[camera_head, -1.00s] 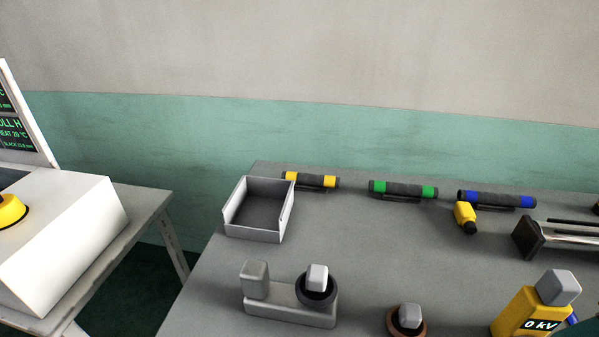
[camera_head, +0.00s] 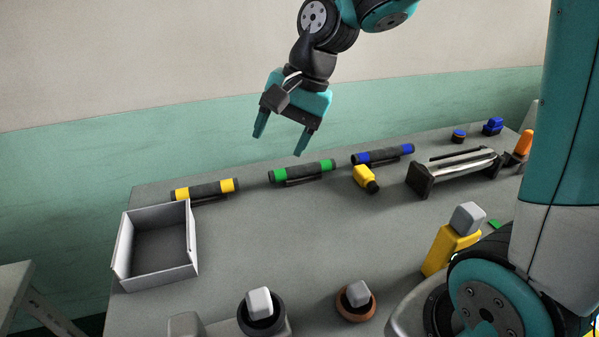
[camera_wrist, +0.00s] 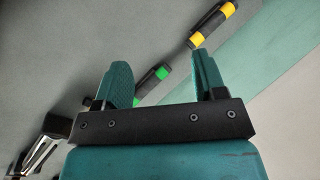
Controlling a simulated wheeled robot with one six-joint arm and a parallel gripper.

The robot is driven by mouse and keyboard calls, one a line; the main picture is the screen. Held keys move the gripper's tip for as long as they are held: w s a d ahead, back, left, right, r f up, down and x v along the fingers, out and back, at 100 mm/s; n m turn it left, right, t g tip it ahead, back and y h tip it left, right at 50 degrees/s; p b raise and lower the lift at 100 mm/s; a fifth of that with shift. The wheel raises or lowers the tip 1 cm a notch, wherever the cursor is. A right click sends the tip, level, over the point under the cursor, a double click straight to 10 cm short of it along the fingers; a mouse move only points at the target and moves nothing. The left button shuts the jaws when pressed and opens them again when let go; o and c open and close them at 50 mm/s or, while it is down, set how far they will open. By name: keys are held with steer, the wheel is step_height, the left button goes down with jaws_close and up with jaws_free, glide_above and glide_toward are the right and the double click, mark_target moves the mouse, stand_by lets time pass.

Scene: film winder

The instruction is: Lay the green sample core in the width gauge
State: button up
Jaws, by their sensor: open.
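The green sample core (camera_head: 303,171) is a dark cylinder with green end bands. It lies on a small stand near the back edge of the table. My gripper (camera_head: 281,141) is open and empty, pointing down above and slightly left of the core, apart from it. In the wrist view, the green core (camera_wrist: 152,81) shows between the open fingers, partly hidden by the left finger. What looks like the width gauge (camera_head: 455,173), a metal piece with dark end plates and rails, stands further right. Nothing lies in it that I can make out.
A yellow-banded core (camera_head: 205,189) lies left of the green one and a blue-banded core (camera_head: 383,154) right. A yellow block with a dark tip (camera_head: 366,178) stands before the blue core. An open grey tray (camera_head: 121,246) is at left. The middle of the table is clear.

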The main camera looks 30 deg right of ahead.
steer(key=w+d+f+m+t, duration=0.1)
steer(key=w+d+f+m, duration=0.4)
steer(key=w+d+m, duration=0.6)
glide_toward(279, 171)
steer(key=shift+m, duration=0.4)
steer(key=x, duration=0.4)
steer(key=shift+s+a+f, duration=0.3)
steer(key=shift+f, duration=0.1)
steer(key=shift+w+p+x, duration=0.2)
steer(key=shift+x, duration=1.2)
steer(key=shift+w+p+x, duration=0.2)
steer(key=shift+x, duration=1.25)
steer(key=shift+d, duration=0.2)
steer(key=c, duration=1)
